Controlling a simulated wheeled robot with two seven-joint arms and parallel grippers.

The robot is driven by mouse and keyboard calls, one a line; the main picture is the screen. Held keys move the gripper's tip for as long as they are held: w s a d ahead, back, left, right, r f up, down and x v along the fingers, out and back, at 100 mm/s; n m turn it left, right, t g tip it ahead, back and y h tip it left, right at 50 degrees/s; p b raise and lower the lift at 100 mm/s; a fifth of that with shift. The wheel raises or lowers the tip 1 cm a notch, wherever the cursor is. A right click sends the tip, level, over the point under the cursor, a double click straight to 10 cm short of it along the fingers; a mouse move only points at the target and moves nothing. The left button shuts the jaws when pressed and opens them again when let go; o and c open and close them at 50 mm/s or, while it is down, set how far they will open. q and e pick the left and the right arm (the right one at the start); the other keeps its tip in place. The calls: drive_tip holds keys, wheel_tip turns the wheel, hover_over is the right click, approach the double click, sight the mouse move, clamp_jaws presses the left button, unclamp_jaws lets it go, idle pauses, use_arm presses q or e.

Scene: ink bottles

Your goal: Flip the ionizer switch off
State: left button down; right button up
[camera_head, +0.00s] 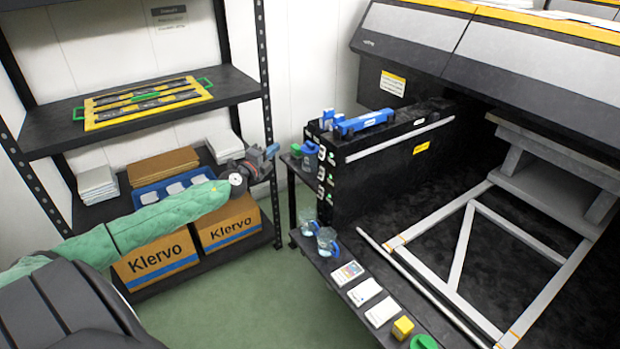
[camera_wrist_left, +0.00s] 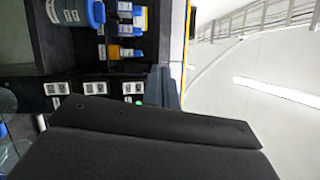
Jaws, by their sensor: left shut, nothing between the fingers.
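Several small white switches (camera_head: 322,153) sit in a column on the narrow end face of the black machine panel. Their labels are too small to read, so I cannot tell which is the ionizer switch or its position. In the left wrist view, several white switch plates (camera_wrist_left: 95,88) line up on a dark face, with a small green light (camera_wrist_left: 139,102) close by. My left gripper (camera_head: 271,152) is shut and empty, left of the panel and apart from it in the head view. A large dark gripper part covers the lower wrist view. My right gripper is out of view.
Blue-capped containers (camera_head: 308,150) stand close beside the switch face. A black shelf (camera_head: 150,105) with boxes is at left. The green floor (camera_head: 270,300) is clear.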

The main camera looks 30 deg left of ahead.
sight(321, 177)
use_arm(q)
drive_tip(key=s+d+f+m+g+h, duration=0.2)
drive_tip(key=d+f+g+h, duration=0.2)
drive_tip(key=f, duration=0.5)
drive_tip(key=shift+s+d+f+m+g+h, duration=0.15)
drive_tip(key=shift+s+d+m+g+h, duration=0.2)
drive_tip(key=shift+g+h, duration=0.5)
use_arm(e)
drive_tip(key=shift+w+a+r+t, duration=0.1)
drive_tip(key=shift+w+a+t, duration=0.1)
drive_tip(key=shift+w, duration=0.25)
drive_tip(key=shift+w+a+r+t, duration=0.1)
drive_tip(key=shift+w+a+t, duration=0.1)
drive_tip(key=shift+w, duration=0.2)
use_arm(q)
drive_tip(key=shift+w, duration=0.3)
